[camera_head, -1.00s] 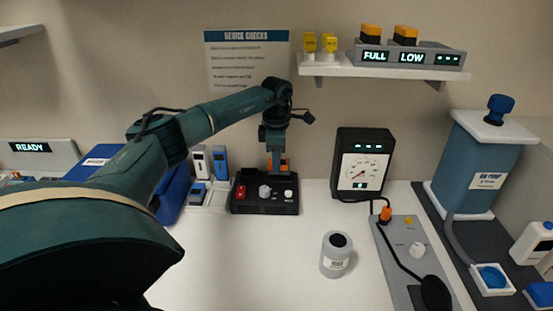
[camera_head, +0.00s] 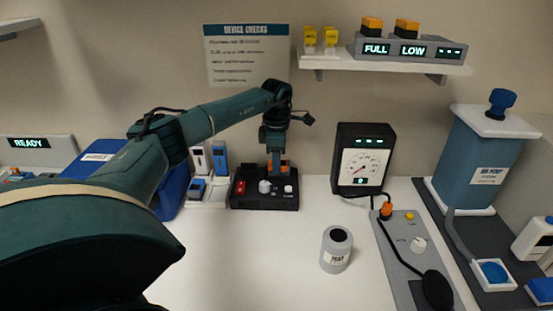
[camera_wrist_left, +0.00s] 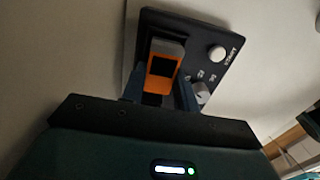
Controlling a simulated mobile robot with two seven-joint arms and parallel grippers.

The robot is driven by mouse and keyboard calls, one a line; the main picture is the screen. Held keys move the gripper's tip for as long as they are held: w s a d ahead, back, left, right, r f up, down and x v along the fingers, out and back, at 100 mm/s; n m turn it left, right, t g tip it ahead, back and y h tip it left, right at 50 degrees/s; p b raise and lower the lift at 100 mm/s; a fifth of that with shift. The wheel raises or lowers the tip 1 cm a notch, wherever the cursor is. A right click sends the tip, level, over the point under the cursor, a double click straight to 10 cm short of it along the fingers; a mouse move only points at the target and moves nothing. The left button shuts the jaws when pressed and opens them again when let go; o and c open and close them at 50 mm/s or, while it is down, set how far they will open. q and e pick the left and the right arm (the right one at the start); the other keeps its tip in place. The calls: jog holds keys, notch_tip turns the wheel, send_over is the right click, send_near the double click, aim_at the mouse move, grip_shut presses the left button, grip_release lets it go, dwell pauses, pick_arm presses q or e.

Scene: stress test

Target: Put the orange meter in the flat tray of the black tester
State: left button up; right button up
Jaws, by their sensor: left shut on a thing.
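The black tester (camera_head: 238,201) stands on the white table near the wall, with a red switch, a pale knob and a small white button on it. My left gripper (camera_wrist_left: 160,92) points down over the tester's rear part and is shut on the orange meter (camera_wrist_left: 163,70). The meter, with its dark screen and grey end, lies over a dark recess of the tester (camera_wrist_left: 197,22); I cannot tell whether it touches the bottom. In the head view the meter (camera_head: 285,167) shows only partly behind the gripper. My right gripper is out of view.
Left of the tester stand a white holder with blue and white devices (camera_head: 219,158) and a blue case (camera_head: 172,192). The table front is clear.

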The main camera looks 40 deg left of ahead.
pick_arm(q)
jog(key=shift+f, duration=0.1)
dwell(0.3)
jog(key=o, duration=1.1)
jog(key=shift+c, duration=0.2)
notch_tip(320, 180, up, 8)
jog(key=shift+f+b, duration=0.25)
jog(key=shift+b, duration=0.05)
